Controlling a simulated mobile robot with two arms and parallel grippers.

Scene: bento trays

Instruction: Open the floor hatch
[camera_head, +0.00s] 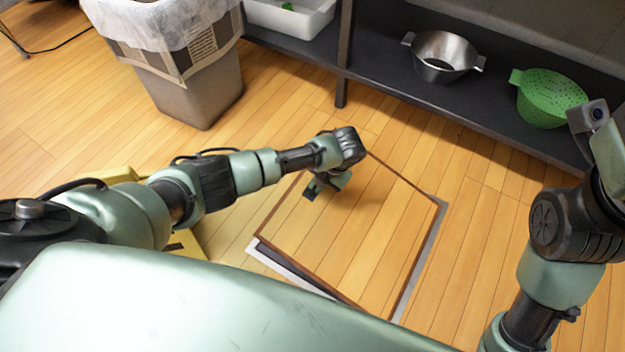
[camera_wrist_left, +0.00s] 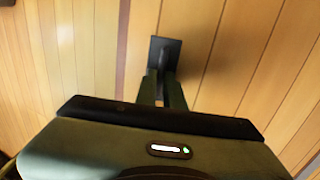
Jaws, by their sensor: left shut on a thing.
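The floor hatch (camera_head: 345,235) is a wood-plank panel with a dark brown edge, in the middle of the head view. It sits tilted a little out of its grey frame (camera_head: 428,245); a dark gap and pale rim show along its near left side. My left gripper (camera_head: 320,186) is over the far left part of the panel. In the left wrist view its fingers (camera_wrist_left: 162,88) are shut on a small dark handle (camera_wrist_left: 165,52) on the planks. My right arm shows at the right, but its fingers are out of view.
A dark shelf (camera_head: 400,88) runs along the back with a metal pot (camera_head: 441,52), a green colander (camera_head: 548,98) and a white bin (camera_head: 300,18). A lined trash can (camera_head: 200,95) stands at the upper left. Floor right of the hatch is clear.

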